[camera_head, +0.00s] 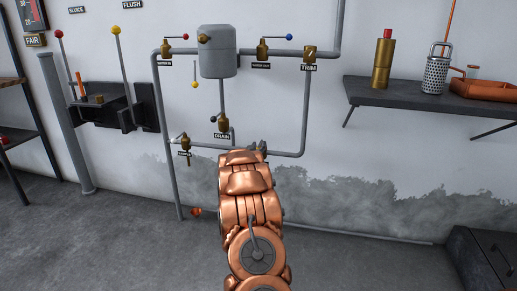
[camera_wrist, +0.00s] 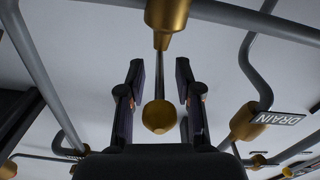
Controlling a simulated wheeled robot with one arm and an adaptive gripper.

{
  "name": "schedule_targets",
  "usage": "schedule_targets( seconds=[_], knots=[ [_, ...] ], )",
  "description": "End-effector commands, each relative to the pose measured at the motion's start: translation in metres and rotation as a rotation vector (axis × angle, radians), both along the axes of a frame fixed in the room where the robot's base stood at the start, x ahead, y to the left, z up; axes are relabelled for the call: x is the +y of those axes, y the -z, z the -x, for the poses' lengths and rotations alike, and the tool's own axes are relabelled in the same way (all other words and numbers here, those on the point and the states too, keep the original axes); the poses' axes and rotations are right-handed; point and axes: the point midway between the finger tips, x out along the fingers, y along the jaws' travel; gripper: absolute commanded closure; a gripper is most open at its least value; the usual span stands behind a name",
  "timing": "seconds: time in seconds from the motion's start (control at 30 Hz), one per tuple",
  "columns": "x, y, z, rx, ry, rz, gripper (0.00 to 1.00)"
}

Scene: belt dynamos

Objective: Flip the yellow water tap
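The yellow water tap shows in the wrist view as a brass valve body (camera_wrist: 167,18) on a grey pipe, with a thin lever ending in a yellow ball knob (camera_wrist: 159,117). My gripper (camera_wrist: 160,80) is open, with one dark finger on each side of the lever and knob. Gaps show on both sides; I cannot tell how deep the knob sits between the fingers.
The drain valve (camera_head: 223,123) is close by on the left, and its pipe runs near my gripper in the wrist view. Another yellow ball (camera_head: 194,85) hangs below the tank (camera_head: 218,62). A shelf (camera_head: 420,97) is at right. Floor at lower left is mostly clear.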

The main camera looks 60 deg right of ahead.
Motion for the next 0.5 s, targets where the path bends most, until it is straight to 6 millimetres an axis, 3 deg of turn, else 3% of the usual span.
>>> schedule_targets(
  seconds=[0.13,0.43,0.5],
  knots=[
    [0.0,-0.0004,0.0003,0.0,0.0,0.0,0.68],
    [0.0001,-0.0004,0.0003,0.0,0.0,0.0,0.99],
    [0.0001,-0.0005,0.0004,0.0,0.001,0.0,1.0]
  ],
)
